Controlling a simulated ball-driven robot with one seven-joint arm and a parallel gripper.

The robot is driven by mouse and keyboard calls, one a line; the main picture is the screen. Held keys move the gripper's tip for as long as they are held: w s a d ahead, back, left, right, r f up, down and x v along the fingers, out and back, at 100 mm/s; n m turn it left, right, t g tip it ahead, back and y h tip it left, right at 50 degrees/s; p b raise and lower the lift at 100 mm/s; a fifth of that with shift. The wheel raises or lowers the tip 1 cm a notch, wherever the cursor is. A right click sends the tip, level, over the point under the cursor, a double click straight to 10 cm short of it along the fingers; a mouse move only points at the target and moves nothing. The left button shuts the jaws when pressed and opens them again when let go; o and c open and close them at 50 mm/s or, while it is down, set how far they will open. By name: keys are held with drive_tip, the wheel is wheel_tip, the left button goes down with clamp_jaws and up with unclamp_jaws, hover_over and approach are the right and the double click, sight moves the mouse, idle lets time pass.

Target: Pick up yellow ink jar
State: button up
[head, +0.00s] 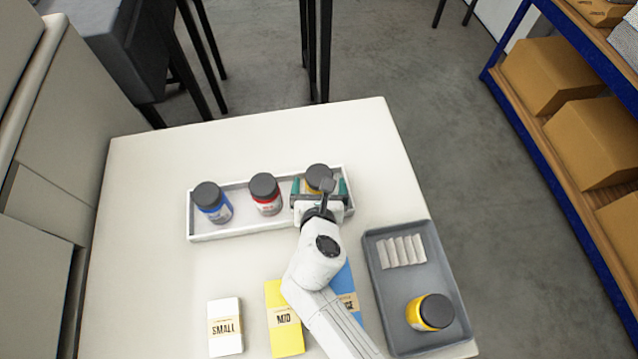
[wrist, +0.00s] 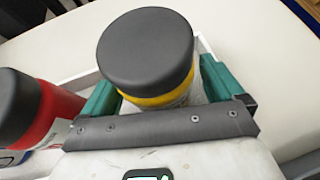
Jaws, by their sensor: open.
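A yellow ink jar (head: 317,173) with a dark lid stands at the right end of the white tray (head: 232,233). My gripper (head: 320,187) is open, with one green finger on each side of this jar. In the wrist view the jar (wrist: 148,50) stands between the fingers, and a gap shows beside its lid; whether either finger touches it lower down is hidden. A second yellow jar (head: 430,312) lies or stands tilted in the grey tray at the lower right; I cannot tell which.
A red jar (head: 265,194) and a blue jar (head: 212,203) stand left of my gripper in the white tray. A white SMALL box (head: 225,327), a yellow MID box (head: 283,318) and a blue box (head: 349,290) lie in front. The grey tray (head: 385,292) also holds a pale ridged piece (head: 402,251).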

drive_tip(key=shift+c, duration=0.3)
drive_tip(key=c, duration=1.2)
drive_tip(key=shift+c, duration=0.2)
drive_tip(key=shift+r, duration=0.2)
